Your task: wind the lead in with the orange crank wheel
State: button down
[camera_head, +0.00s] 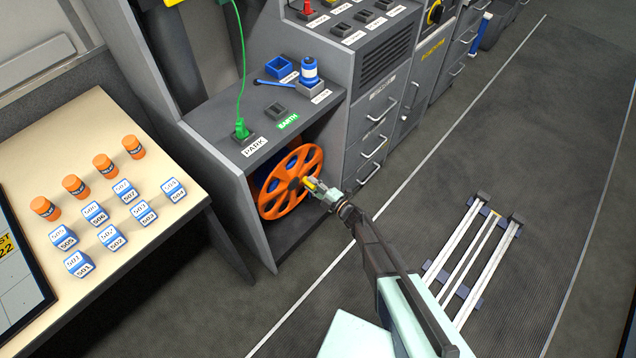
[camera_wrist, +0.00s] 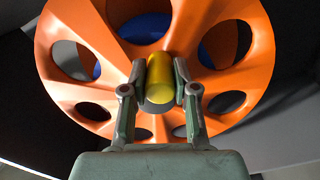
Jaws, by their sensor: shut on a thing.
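The orange crank wheel (camera_head: 284,184) stands upright in the open bay under the grey counter, with round holes through it. In the wrist view the orange crank wheel (camera_wrist: 95,50) fills most of the picture, with blue showing through its holes. My gripper (camera_head: 312,185) is at the wheel's right side. In the wrist view my gripper (camera_wrist: 160,85) is shut on the yellow handle (camera_wrist: 162,70), one finger on each side of it. The green lead (camera_head: 241,80) hangs from above down to a green plug (camera_head: 241,129) at the socket labelled PARK.
A table (camera_head: 140,235) with orange jars and labelled blocks stands left. Drawers with handles (camera_head: 375,145) flank the bay on the right.

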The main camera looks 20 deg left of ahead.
jog(key=c, duration=0.9)
grip_release()
jog(key=shift+a, duration=0.1)
jog(key=v, duration=1.2)
